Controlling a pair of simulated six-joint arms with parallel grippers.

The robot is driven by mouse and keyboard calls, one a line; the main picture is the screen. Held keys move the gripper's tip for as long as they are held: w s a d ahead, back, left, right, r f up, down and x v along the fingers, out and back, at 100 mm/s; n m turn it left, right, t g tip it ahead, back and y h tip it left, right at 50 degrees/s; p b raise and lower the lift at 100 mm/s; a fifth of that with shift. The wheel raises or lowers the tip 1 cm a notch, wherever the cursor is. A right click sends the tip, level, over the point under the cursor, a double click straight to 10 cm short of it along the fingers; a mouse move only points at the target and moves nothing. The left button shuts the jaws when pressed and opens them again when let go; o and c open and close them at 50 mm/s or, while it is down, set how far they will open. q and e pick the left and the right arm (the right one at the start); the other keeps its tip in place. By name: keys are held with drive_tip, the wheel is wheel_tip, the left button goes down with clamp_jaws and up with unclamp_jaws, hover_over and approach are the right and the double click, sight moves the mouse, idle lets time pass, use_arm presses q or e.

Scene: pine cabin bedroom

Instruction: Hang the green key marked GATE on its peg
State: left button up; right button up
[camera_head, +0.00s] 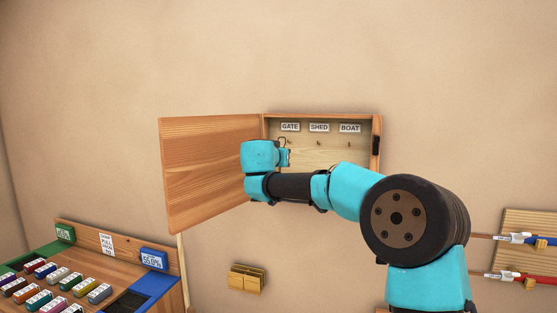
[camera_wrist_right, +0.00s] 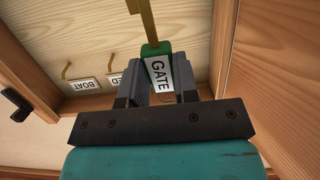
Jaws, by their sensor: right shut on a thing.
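The green key marked GATE (camera_wrist_right: 157,70) is between the fingers of my right gripper (camera_wrist_right: 160,85), with its white label facing the wrist camera. Its brass part (camera_wrist_right: 147,20) extends away from the gripper. In the head view my right gripper (camera_head: 284,157) is at the left side of the open key cabinet (camera_head: 376,165), just below the GATE label (camera_head: 290,127). My gripper hides most of the key there. The GATE peg is not clearly visible, and I cannot tell whether the key touches it. My left gripper is out of view.
The cabinet door (camera_head: 210,170) stands open to the left, close to my right gripper. Empty pegs show under the SHED (camera_head: 319,127) and BOAT (camera_head: 350,128) labels.

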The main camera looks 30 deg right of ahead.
drive_tip(key=shift+w+d, duration=0.1)
drive_tip(key=x, duration=0.9)
drive_tip(key=shift+f, duration=0.15)
idle(1.1)
idle(0.6)
drive_tip(key=o, duration=1)
